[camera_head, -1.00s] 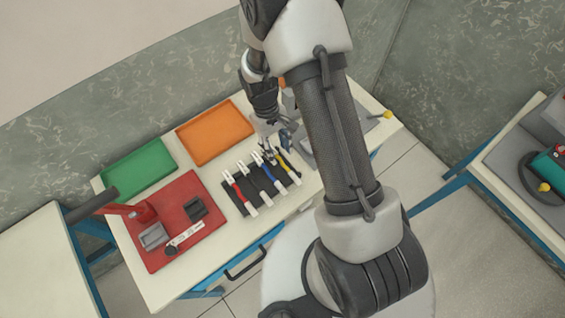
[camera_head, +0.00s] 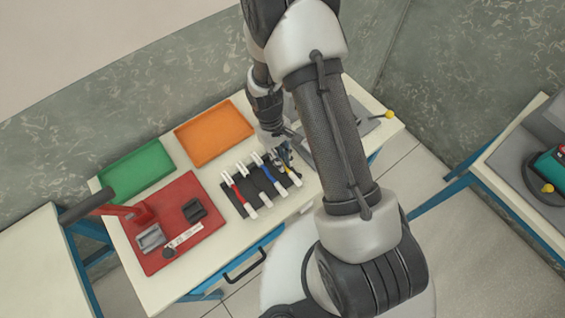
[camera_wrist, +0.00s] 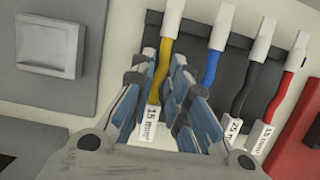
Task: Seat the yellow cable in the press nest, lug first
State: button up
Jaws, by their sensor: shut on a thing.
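The yellow cable (camera_wrist: 162,65) lies in the wrist view with a white end at the top and a white "15 mm²" label at its lower part. My gripper (camera_wrist: 160,72) is shut on it, one blue-grey finger on each side. The cable is still at its place in the row on the dark rack. In the head view my gripper (camera_head: 284,153) largely hides the cable. The red press (camera_head: 138,213) with a dark handle stands at the left on the red mat. A grey block (camera_head: 150,238) and a dark block (camera_head: 195,210) are near it; I cannot tell which is the nest.
Blue (camera_wrist: 210,68), black (camera_wrist: 250,90) and red (camera_wrist: 286,88) cables lie close beside the yellow one on the dark rack (camera_head: 237,202). Green (camera_head: 137,170) and orange (camera_head: 214,134) trays are at the back. A grey plate (camera_head: 368,123) is at the right.

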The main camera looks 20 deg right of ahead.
grip_shut()
